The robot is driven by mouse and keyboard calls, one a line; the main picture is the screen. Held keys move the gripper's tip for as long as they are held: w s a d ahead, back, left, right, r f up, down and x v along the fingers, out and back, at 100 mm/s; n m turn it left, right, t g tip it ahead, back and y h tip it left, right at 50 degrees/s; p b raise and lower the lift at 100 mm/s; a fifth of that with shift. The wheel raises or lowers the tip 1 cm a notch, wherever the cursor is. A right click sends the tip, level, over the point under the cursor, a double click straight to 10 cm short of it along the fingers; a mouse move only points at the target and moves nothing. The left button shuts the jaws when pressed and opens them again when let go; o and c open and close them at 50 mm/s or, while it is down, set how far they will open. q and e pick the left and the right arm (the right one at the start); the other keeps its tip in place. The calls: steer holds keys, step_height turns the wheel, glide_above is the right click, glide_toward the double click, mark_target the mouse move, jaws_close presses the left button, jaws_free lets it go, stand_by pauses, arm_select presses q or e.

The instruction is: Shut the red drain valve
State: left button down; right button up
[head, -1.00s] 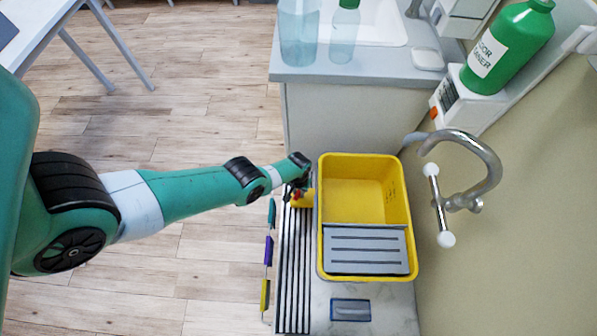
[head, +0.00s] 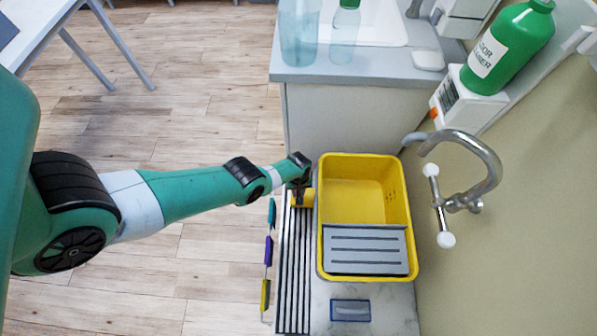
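My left gripper (head: 299,196) points down at the left wall of the yellow tub (head: 406,212), over the short yellow drain fitting (head: 308,199) that sticks out there. The red valve does not show now; my gripper covers the place where red was visible before. The dark fingers are small and seen from above, so I cannot tell whether they are open or shut, or whether they touch the valve. My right gripper is not in view.
A grey slotted plate (head: 366,258) covers the tub's near half. A ribbed drainer (head: 293,270) lies left of it, with coloured handles hanging at its edge. A chrome tap (head: 490,165) with white knobs is at right. A blue-edged block (head: 350,310) lies in front.

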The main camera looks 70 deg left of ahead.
arm_select(q)
steer(key=c, duration=0.7)
jaws_free()
step_height(320, 180, up, 12)
steer(key=p, duration=1.1)
steer(key=shift+f+p, duration=0.2)
steer(key=shift+p, duration=0.1)
